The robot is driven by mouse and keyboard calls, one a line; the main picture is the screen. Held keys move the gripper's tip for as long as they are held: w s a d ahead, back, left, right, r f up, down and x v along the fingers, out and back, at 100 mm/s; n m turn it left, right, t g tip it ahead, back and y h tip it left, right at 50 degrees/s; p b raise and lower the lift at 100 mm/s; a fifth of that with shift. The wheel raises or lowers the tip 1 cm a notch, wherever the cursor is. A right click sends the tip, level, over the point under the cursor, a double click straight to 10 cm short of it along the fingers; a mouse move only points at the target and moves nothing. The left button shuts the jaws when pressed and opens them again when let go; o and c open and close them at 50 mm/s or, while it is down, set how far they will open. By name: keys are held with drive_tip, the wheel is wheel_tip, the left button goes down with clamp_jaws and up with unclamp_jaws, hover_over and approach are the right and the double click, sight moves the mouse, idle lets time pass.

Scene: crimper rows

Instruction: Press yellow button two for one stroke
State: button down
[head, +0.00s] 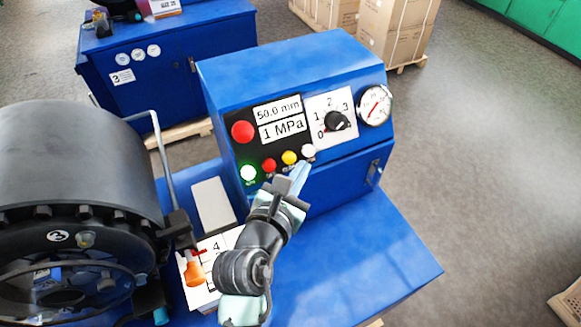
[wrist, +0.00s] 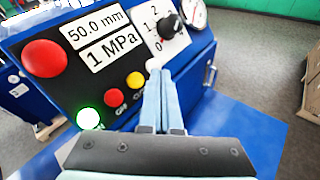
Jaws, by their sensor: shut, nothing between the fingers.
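The yellow button (head: 289,157) sits in the lower row of the blue control box, between a small red button and a white one. It also shows uncovered in the wrist view (wrist: 134,79). In the wrist view the fingers (wrist: 158,82) lie right of the yellow button, partly over the white button. I cannot tell whether the tips touch the panel.
The green button (head: 248,173) is lit, and a large red button (head: 242,131) is above it. A dial (head: 335,121) and gauge (head: 374,105) are on the right. Machine 3 (head: 160,75) stands behind.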

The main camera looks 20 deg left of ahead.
sight(289, 158)
drive_tip(key=shift+w+a+f+b, duration=0.65)
drive_tip(key=shift+w+a+f, duration=0.3)
drive_tip(key=shift+w+a, duration=0.1)
idle(1.4)
drive_tip(key=shift+w+a+f, duration=0.2)
drive_tip(key=shift+w+f, duration=0.05)
drive_tip(key=shift+w+a+f, duration=0.2)
drive_tip(key=shift+a+f, duration=0.05)
drive_tip(key=shift+a, duration=0.05)
idle(0.9)
drive_tip(key=shift+r, duration=0.1)
drive_tip(key=shift+s+d+r+p, duration=0.4)
drive_tip(key=shift+s+d+p, duration=0.15)
drive_tip(key=shift+p, duration=0.4)
drive_tip(key=shift+w, duration=0.1)
